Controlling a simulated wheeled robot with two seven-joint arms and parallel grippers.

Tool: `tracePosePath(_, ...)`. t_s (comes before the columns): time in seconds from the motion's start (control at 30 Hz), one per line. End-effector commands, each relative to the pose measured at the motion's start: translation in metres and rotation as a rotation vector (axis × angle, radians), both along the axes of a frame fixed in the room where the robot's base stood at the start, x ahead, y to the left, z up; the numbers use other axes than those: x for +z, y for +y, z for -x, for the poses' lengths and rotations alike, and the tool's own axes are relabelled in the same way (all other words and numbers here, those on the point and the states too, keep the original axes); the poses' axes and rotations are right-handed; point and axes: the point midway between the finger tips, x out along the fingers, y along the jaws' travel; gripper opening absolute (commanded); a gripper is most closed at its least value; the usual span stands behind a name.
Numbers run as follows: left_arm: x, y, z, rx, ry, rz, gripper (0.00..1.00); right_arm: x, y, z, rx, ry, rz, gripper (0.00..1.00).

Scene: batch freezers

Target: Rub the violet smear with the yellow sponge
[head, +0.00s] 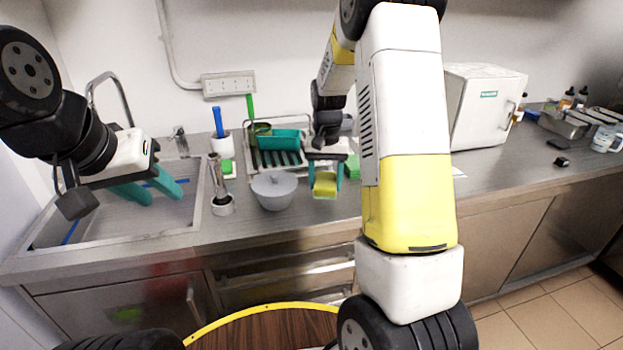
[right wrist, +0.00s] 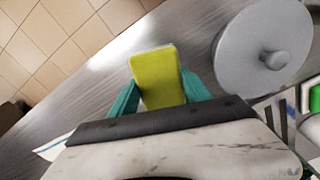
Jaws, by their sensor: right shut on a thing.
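The yellow sponge (head: 325,183) is held between the teal fingers of my right gripper (head: 325,187), above the front part of the steel counter. In the right wrist view the sponge (right wrist: 158,75) stands out past the fingertips, with one finger on each side. I cannot tell whether it touches the counter. I see no violet smear in either view; it may be hidden behind my right arm or under the sponge. My left gripper (head: 161,198) is over the sink at the left, its teal fingers apart and empty.
Behind are a dish rack (head: 291,128) and green sponges (head: 352,166). A metal tool stands in a holder (head: 222,204). A white machine (head: 484,105) stands right.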

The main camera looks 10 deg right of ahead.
Motion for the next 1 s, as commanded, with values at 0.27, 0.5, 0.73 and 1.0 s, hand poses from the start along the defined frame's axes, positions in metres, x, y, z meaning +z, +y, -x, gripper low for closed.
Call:
tracePosePath(0.27,0.000,0.000,0.000,0.000,0.000,0.000,0.36,0.026,-0.005,0.003,0.000,-0.001,-0.001,0.18)
tracePosePath(0.5,0.000,0.000,0.000,0.000,0.000,0.000,0.36,0.036,-0.007,0.005,0.000,0.000,0.000,0.18)
tracePosePath(0.73,0.000,0.000,0.000,0.000,0.000,0.000,0.36,0.035,-0.007,0.005,0.000,0.000,0.000,0.18)
tracePosePath(1.0,0.000,0.000,0.000,0.000,0.000,0.000,0.36,0.035,-0.007,0.005,0.000,0.000,0.000,0.18)
